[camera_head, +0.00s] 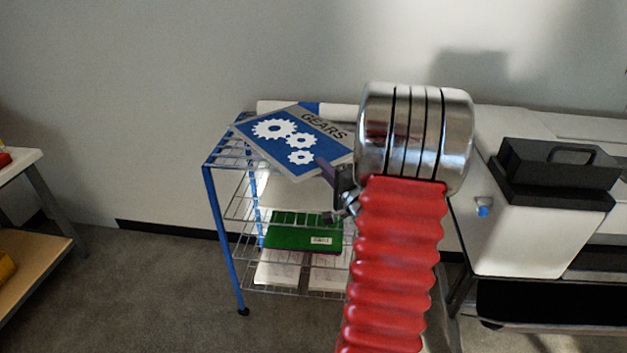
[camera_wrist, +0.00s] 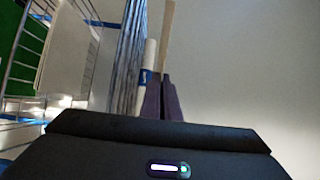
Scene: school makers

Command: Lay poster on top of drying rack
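The poster (camera_head: 290,142) is a flat blue sheet with a grey border, white gears and the word GEARS. It appears over the top of the drying rack (camera_head: 214,199), a blue-framed rack with wire shelves. My gripper (camera_head: 326,170) is shut on the poster's near right edge. In the wrist view, my gripper (camera_wrist: 162,88) has its dark fingers close together, and the poster (camera_wrist: 166,38) looks like a thin pale strip seen edge-on. A narrow gap seems to separate it from the rack's top wires (camera_wrist: 127,60).
A white roll (camera_head: 340,112) with a blue band lies at the back of the rack top. A green item (camera_head: 290,238) lies on a lower shelf. A white machine (camera_head: 530,235) with a black case (camera_head: 548,170) stands right. A shelf unit (camera_head: 45,253) stands left; floor between is clear.

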